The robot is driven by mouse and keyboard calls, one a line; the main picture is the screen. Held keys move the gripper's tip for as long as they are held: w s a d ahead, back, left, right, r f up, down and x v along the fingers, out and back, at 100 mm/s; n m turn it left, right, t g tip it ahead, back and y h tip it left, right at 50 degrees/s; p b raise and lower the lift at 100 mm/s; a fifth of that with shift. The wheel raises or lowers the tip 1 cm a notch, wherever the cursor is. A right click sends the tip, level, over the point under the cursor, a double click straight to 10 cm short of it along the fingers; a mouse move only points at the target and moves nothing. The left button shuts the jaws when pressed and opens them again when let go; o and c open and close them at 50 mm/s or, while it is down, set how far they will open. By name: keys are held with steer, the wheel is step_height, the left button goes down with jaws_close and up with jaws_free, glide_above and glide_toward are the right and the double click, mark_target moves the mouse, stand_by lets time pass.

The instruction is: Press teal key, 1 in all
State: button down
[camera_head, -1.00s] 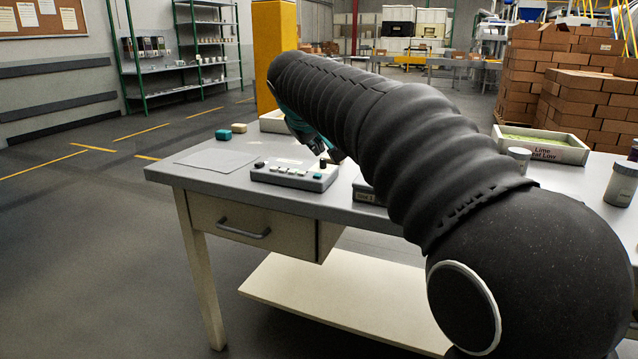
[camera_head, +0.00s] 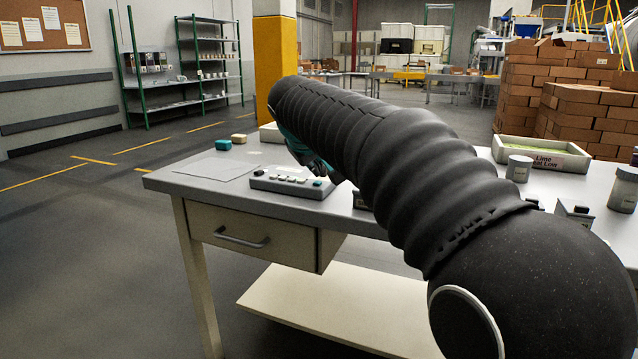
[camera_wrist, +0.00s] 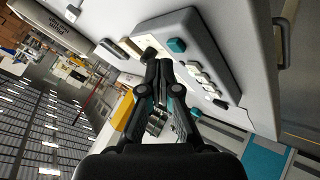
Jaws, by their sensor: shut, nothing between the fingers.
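The grey control panel (camera_head: 285,190) lies on the table with a row of keys on its top. In the wrist view the panel (camera_wrist: 203,30) shows a square teal key (camera_wrist: 176,45) near one end, several white keys (camera_wrist: 198,70) and a dark key (camera_wrist: 220,103). My gripper (camera_wrist: 157,66) is shut and empty, its tips close beside the teal key. In the head view my gripper (camera_head: 328,172) is at the panel's right end, partly hidden by my arm. I cannot tell whether the tips touch the panel.
A tray of green stuff (camera_head: 540,155) and jars (camera_head: 519,168) stand at the right. The table's front left is clear.

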mark_target(316, 183)
steer(key=shift+f, duration=0.15)
stand_by(0.8)
steer(key=shift+f, duration=0.3)
steer(key=shift+f+b, duration=0.4)
steer(key=shift+b, duration=0.15)
stand_by(0.5)
steer(key=shift+r, duration=0.1)
steer(key=shift+r+p, duration=0.75)
steer(key=shift+p, duration=0.05)
steer(key=shift+r, duration=0.1)
step_height(316, 183, up, 5)
steer(key=p, duration=0.4)
stand_by(0.7)
